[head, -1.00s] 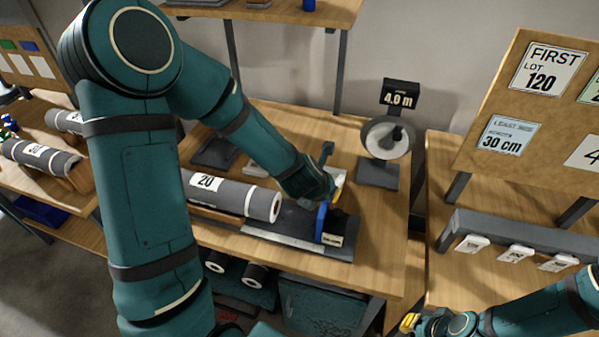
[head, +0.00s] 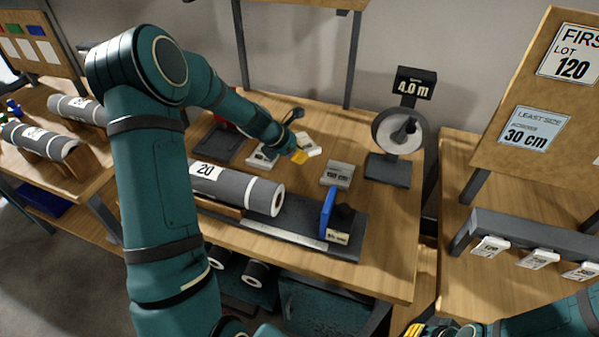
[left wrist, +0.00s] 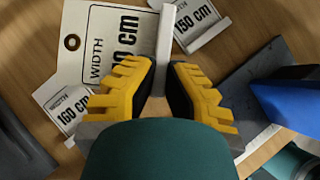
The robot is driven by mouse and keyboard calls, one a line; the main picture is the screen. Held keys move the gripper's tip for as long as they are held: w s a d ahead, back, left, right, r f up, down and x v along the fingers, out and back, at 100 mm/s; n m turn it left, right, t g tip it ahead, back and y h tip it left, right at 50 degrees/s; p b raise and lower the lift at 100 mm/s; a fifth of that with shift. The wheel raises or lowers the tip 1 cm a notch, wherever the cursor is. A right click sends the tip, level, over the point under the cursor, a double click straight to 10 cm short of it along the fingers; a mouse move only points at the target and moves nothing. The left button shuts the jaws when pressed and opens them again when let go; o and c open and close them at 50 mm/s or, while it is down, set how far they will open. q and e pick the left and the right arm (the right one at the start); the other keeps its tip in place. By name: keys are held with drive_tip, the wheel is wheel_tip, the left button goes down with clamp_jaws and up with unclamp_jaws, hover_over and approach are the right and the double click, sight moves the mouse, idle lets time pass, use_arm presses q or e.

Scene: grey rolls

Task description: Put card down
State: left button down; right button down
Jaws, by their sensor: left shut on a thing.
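My left gripper (head: 298,155) is shut on a white card (head: 313,148) above the back of the middle bench. In the left wrist view, the yellow fingers (left wrist: 160,85) pinch the edge of this card (left wrist: 103,30), which shows "WIDTH", a partly covered number and a punched hole. A 160 cm width card (left wrist: 68,105) lies to its lower left and another width card (left wrist: 193,18), its number partly legible, to its upper right. In the head view these are the left card (head: 262,160) and right card (head: 338,174). My right gripper (head: 413,330) is at the bottom edge, mostly cut off.
A grey roll marked 20 (head: 235,188) lies in front of the cards, beside a blue-ended stop (head: 328,212). A dark tray (head: 220,145) sits left. A 4.0 m counter (head: 415,87) with a wheel stands right. Bare wood shows between the cards.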

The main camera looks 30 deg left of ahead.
sight(304, 176)
use_arm(q)
drive_tip(key=shift+f+b, duration=1.2)
drive_tip(key=shift+f, duration=2.75)
drive_tip(key=shift+f, duration=0.2)
drive_tip(key=c, duration=1.1)
unclamp_jaws()
drive_tip(key=shift+c, duration=0.2)
drive_tip(key=shift+r, duration=0.1)
drive_tip(key=shift+r, duration=0.3)
drive_tip(key=p+v, duration=0.2)
drive_tip(key=v, duration=0.9)
drive_tip(key=shift+s+r+p, duration=0.25)
drive_tip(key=shift+p, duration=0.15)
drive_tip(key=shift+a, duration=0.1)
